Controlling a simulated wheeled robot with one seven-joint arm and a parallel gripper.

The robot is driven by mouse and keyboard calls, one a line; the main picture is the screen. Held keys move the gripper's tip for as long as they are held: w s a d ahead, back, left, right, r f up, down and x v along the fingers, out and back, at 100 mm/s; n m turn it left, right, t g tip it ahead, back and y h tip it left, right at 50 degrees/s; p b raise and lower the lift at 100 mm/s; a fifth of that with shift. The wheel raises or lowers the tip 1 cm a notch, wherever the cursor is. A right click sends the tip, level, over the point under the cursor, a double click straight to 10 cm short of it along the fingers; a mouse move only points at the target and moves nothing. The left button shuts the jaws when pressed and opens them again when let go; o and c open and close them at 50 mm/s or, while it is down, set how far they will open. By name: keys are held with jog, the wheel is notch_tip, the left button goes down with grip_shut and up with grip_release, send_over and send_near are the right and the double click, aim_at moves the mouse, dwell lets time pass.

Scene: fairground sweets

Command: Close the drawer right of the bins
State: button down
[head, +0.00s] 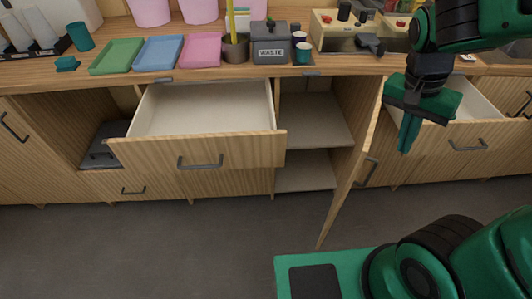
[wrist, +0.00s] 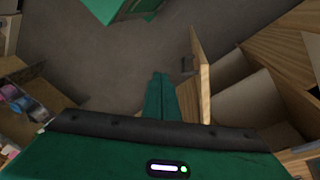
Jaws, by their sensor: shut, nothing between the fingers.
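The right drawer (head: 455,152) is pulled out, with a wooden front, a dark handle and a pale inside. It stands right of the grey WASTE bin (head: 271,50) and the pink bins (head: 200,10). My gripper (head: 404,150) points down at this drawer's left end in the head view, its fingers together and empty. It hides part of the drawer; I cannot tell whether it touches it. The fingers also show in the wrist view (wrist: 160,85). A second, wider drawer (head: 235,152) is also pulled out, further left.
An open cabinet door (head: 350,165) juts out left of my gripper, and also shows in the wrist view (wrist: 202,85). Open shelves (head: 310,120) lie between door and wide drawer. Coloured trays (head: 158,52) and a wooden box (head: 345,38) stand on the counter. Grey floor (head: 180,250) is clear.

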jog(key=w+a+f+m+t+h, duration=0.1)
jog(key=w+a+m, duration=0.15)
jog(key=a, duration=0.65)
jog(key=w+a+f+m+t+h, duration=0.1)
jog(key=w+a+f+t, duration=0.15)
jog(key=a, duration=0.65)
jog(key=s+a+f+m+t, duration=0.1)
jog(key=s+a, duration=0.1)
jog(key=a, duration=0.6)
jog(key=s+a+f+m+t, duration=0.2)
jog(key=a, duration=0.6)
jog(key=shift+w+d+f, duration=0.6)
jog(key=shift+w+f, duration=0.65)
jog(key=shift+w, duration=0.2)
jog(key=shift+w+d+f, duration=0.55)
jog(key=shift+w+f, duration=0.65)
jog(key=shift+w, duration=0.2)
jog(key=shift+w+d+f, duration=0.6)
jog(key=shift+w+f, duration=0.65)
jog(key=shift+w, duration=0.2)
jog(key=shift+w, duration=0.1)
jog(key=w, duration=2.5)
jog(key=shift+w, duration=0.4)
jog(key=shift+w+r, duration=0.15)
jog(key=shift+w, duration=0.25)
